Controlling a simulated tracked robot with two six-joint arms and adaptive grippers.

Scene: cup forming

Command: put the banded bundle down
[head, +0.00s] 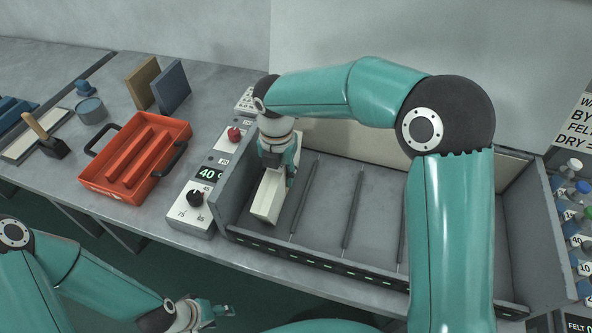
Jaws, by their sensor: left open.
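A long cream block (267,196), probably the bundle, is in the leftmost slot of the grey divided bin (228,202). I cannot make out a band on it. My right gripper (279,168) points down over its far end, with a finger along its right side. I cannot tell whether the fingers press on it, and the wrist hides the far end. My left gripper (216,311) is low at the front, open and empty, away from the bin.
Left of the bin is a control box (200,197) with a red button and a dial. An orange tray (171,135) with dark handles, two upright boards (172,86), and a brush (52,144) are further left. Bottles (572,190) stand at right. The bin's other slots look empty.

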